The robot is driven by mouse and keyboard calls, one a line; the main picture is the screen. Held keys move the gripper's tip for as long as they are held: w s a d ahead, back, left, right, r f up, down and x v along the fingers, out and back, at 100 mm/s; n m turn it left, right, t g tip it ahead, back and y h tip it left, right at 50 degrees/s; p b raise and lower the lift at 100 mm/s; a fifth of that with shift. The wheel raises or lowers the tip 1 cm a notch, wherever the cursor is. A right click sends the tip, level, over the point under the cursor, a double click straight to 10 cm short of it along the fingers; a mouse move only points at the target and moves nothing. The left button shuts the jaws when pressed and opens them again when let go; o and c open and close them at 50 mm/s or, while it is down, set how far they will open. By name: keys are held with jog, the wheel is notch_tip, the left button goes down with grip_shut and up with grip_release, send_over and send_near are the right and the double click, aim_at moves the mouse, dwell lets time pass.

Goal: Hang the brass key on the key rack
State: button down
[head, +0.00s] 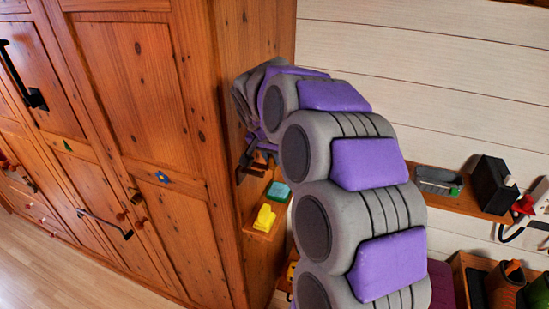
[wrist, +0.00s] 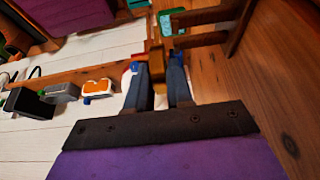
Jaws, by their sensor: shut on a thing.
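My gripper (wrist: 159,60) shows in the wrist view with its two blue-grey fingers shut on a brass-coloured piece, which I take to be the brass key (wrist: 156,68). The key's far end and exact shape are hard to make out. Dark brown wooden bars, apparently the key rack (wrist: 205,16), lie just beyond and to the right of the fingertips. In the head view the likely rack (head: 249,170) is on the wardrobe's side, and my gripper (head: 264,149) is close to it, partly hidden by my arm. I cannot tell whether key and rack touch.
The wooden wardrobe (head: 140,85) fills the left. Below the rack, a small ledge holds a yellow object (head: 264,217) and a teal box (head: 278,191). A wall shelf at right carries a grey tray (head: 438,181) and a black box (head: 491,185). Open floor lies at lower left.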

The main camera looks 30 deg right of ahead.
jog(key=shift+w+f, duration=0.1)
jog(key=shift+w, duration=0.35)
jog(key=a, duration=0.1)
jog(key=w+a, duration=0.1)
jog(key=a, duration=0.1)
jog(key=shift+w+a+r, duration=0.15)
jog(key=shift+w+r, duration=0.05)
jog(key=shift+w, duration=0.1)
jog(key=shift+w+a+f, duration=0.1)
jog(key=shift+w+a, duration=0.25)
jog(key=shift+w, duration=0.15)
jog(key=shift+d+f+b, duration=0.4)
jog(key=shift+f+b, duration=0.05)
jog(key=shift+b, duration=0.2)
jog(key=shift+a, duration=0.25)
jog(key=c, duration=0.9)
grip_release()
